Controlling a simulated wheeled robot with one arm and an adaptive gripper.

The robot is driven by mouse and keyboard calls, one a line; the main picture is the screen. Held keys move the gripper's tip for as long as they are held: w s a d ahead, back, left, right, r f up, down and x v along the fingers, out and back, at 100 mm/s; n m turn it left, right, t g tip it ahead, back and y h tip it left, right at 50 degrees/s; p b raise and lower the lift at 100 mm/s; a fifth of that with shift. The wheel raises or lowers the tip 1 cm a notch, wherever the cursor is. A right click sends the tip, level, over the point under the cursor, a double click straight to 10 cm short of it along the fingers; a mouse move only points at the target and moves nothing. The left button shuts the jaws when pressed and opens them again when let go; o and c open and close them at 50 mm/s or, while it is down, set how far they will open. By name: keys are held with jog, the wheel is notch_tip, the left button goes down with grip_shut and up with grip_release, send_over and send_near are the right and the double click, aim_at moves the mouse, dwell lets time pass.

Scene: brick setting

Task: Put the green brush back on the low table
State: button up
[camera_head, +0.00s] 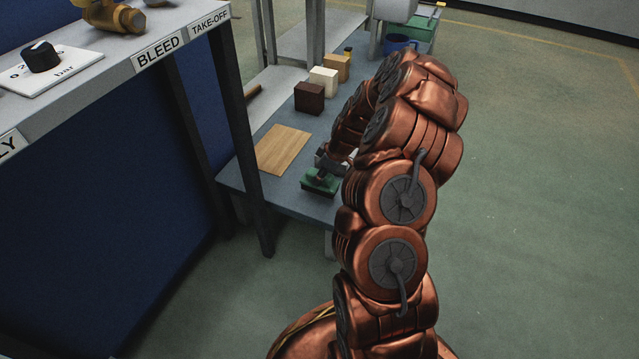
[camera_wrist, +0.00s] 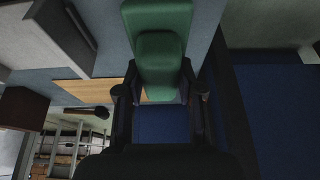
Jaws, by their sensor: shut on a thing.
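The green brush (camera_head: 320,183) is at the near end of the low table (camera_head: 284,194), beside a wooden board (camera_head: 283,149). My gripper (camera_head: 328,165) is shut on the brush from above. In the wrist view the brush (camera_wrist: 158,28) lies between my two fingers (camera_wrist: 160,92), its green body filling the top middle. The brush looks level and is at or just above the grey-blue tabletop; I cannot tell whether it touches. My arm hides part of the table's right side.
Dark brown (camera_head: 309,97), cream (camera_head: 323,79) and tan (camera_head: 336,67) blocks stand farther back on the low table. A blue mug (camera_head: 398,44) and a green box (camera_head: 421,32) are beyond. A taller bench (camera_head: 110,68) with a dark leg (camera_head: 246,140) stands at left.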

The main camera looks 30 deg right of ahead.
jog(key=shift+w, duration=0.2)
jog(key=shift+w+f+b, duration=0.2)
jog(key=shift+f+b, duration=0.05)
jog(key=shift+b, duration=0.05)
jog(key=shift+f+b, duration=0.6)
jog(key=shift+f, duration=0.85)
jog(key=shift+f, duration=0.15)
jog(key=o, duration=1.1)
